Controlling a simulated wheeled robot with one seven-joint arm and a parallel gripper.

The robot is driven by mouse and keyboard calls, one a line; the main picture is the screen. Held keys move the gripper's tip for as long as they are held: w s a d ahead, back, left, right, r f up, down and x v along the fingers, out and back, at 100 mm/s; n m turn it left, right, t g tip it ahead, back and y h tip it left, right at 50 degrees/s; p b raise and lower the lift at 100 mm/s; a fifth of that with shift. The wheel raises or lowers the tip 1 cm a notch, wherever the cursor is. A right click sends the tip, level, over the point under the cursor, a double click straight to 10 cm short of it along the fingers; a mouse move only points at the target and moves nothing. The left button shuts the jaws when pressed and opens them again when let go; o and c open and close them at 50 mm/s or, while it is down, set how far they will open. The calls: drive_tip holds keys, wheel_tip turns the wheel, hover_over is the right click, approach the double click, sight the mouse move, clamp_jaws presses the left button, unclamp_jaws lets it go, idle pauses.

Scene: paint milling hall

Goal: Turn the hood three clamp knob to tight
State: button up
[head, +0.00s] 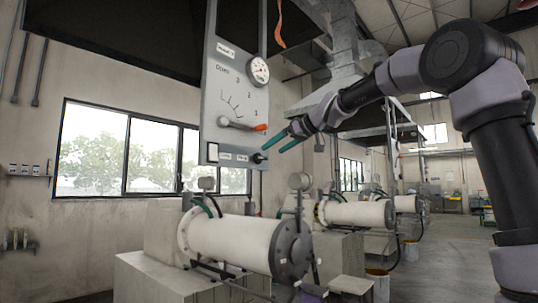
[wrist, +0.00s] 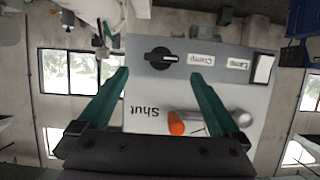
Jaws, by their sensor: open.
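The grey hood control panel (head: 212,125) hangs in front of my arm in the head view. Its black clamp knob (head: 258,158) is at the lower right corner. My gripper (head: 273,149) has teal fingers, open and empty, just right of the knob in the head view. In the wrist view the gripper (wrist: 160,74) has its fingertips spread either side of the knob, with clear gaps. Which hood this is cannot be read.
A lever with an orange grip (head: 260,127) sits above the knob; the grip (wrist: 177,123) shows between my fingers in the wrist view. A pale rectangular part (wrist: 263,68) sits beside the labels. A round gauge (head: 259,70) is higher up.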

sight(265, 159)
drive_tip(key=x, duration=0.4)
drive_tip(key=shift+w+a+f, duration=0.15)
drive_tip(key=shift+w+a, duration=0.05)
drive_tip(key=shift+a, duration=0.15)
drive_tip(key=c, duration=1.4)
drive_tip(key=shift+w+d+f+m+g+y, duration=0.25)
drive_tip(key=shift+m+g+y, duration=0.65)
drive_tip(key=shift+m, duration=1.35)
drive_tip(key=shift+w+d+f+m+g+y, duration=0.1)
drive_tip(key=shift+w+f+m+g+y, duration=0.2)
drive_tip(key=shift+m+y, duration=1.45)
drive_tip(key=shift+w+d+f+m+g+y, duration=0.25)
drive_tip(key=shift+m+g+y, duration=0.45)
drive_tip(key=shift+m, duration=2)
drive_tip(key=shift+s+a+f, duration=0.1)
drive_tip(key=shift+s, duration=0.05)
